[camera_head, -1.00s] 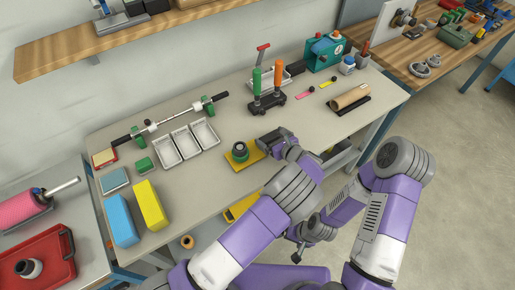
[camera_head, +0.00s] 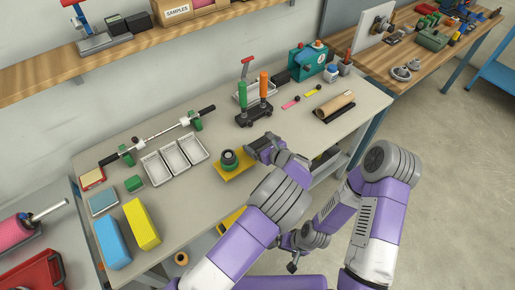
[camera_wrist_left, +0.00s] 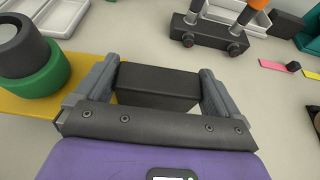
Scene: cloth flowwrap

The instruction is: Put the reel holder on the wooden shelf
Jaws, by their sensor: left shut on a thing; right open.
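The reel holder looks to be the yellow plate (camera_head: 234,169) with a green ring and a dark grey core (camera_head: 229,157), standing on the grey table right of the white trays. My left gripper (camera_head: 262,147) is at the plate's right end. In the left wrist view the gripper (camera_wrist_left: 158,85) is shut on a black block (camera_wrist_left: 157,86) at that end, with the green ring (camera_wrist_left: 35,80) to the left. I cannot tell whether the plate is lifted. The wooden shelf (camera_head: 45,83) is on the wall at upper left. My right gripper (camera_head: 292,267) is open and low, in front of the table.
The shelf carries a grey stand (camera_head: 88,38), dark blocks and a samples box (camera_head: 180,12); bare wood shows at its left and front. A shaft on green stands (camera_head: 160,137), white trays (camera_head: 180,153), and a green- and orange-handled tool (camera_head: 254,108) surround the holder.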

